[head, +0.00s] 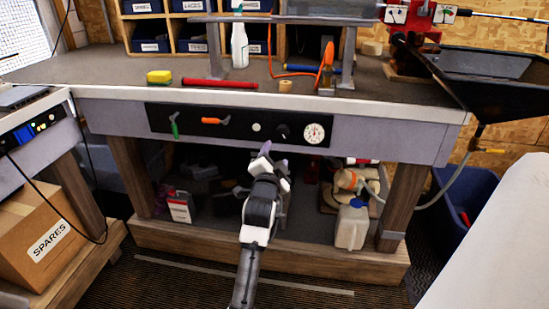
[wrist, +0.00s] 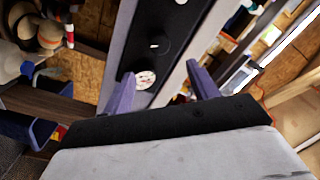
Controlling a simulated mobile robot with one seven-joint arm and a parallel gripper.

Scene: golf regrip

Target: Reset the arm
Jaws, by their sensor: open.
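My arm reaches up from the bottom of the head view toward the front of the workbench (head: 390,140). My gripper (head: 275,146) is in front of the bench, just below the black control panel (head: 190,119). In the wrist view my gripper (wrist: 160,85) shows two purple fingers spread apart, with nothing between them. Beyond the fingers are the bench front and a round gauge (wrist: 145,79). The gauge also shows in the head view (head: 314,133).
A spray bottle (head: 239,45), a yellow sponge (head: 159,77) and a red bar (head: 220,83) are on the bench top. A white jug (head: 351,226) stands on the lower shelf. A cardboard box (head: 38,235) is at left. A black tray (head: 480,75) juts out at right.

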